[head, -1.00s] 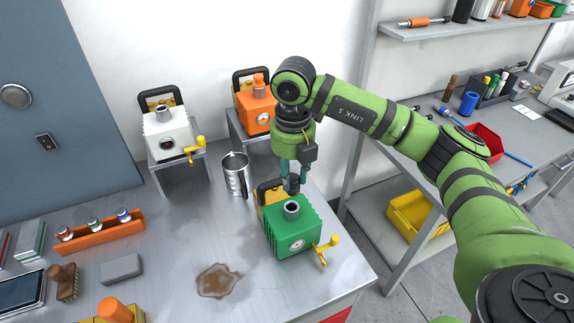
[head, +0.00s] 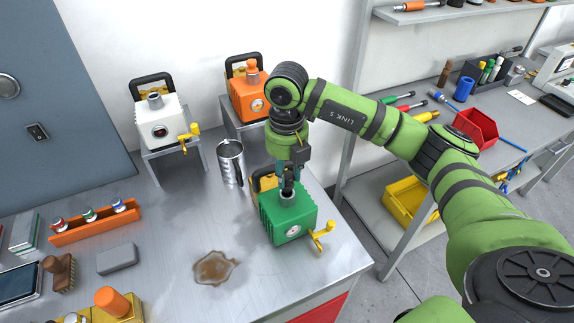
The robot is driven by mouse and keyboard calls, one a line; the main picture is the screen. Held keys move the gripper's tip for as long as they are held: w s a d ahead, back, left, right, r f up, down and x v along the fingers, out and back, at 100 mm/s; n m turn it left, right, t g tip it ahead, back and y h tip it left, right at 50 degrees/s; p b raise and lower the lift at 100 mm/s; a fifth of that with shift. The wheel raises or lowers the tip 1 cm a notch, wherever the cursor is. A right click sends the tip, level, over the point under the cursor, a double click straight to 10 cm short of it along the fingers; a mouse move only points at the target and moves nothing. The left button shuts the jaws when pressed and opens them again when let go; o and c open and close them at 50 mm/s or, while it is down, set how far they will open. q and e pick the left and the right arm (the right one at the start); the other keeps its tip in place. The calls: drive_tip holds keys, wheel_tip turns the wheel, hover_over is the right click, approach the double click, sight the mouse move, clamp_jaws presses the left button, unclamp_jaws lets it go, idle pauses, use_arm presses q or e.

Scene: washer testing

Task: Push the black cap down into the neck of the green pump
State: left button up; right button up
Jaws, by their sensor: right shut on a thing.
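The green pump (head: 287,219) stands on the steel bench near its right edge, with a grey metal neck (head: 288,196) on top and a yellow tap at its right side. My right gripper (head: 288,177) points down directly above the neck. It is shut on the black cap (head: 288,186), a small dark piece between the fingertips. The cap's lower end is at the neck's mouth; I cannot tell how far inside it sits. The fingers partly hide the cap. My left gripper is not in view.
A metal jug (head: 231,163) stands left of my right gripper. An orange pump (head: 247,96) and a white pump (head: 158,125) stand on raised stands behind. A brown spill (head: 215,267) lies left of the green pump. An orange rack (head: 97,222) holds small bottles.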

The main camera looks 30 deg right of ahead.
drive_tip(key=shift+s+p, duration=0.1)
drive_tip(key=shift+p, duration=0.45)
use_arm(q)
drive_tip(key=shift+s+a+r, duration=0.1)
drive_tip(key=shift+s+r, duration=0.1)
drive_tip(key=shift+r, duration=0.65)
use_arm(e)
drive_tip(key=shift+f, duration=0.3)
use_arm(q)
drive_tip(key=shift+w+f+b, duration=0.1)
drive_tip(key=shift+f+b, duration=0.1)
drive_tip(key=shift+b, duration=0.2)
use_arm(e)
drive_tip(key=shift+f, duration=0.35)
drive_tip(key=shift+f, duration=0.25)
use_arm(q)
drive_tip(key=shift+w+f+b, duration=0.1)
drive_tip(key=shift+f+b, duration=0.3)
use_arm(e)
drive_tip(key=shift+f, duration=0.2)
drive_tip(key=o, duration=1)
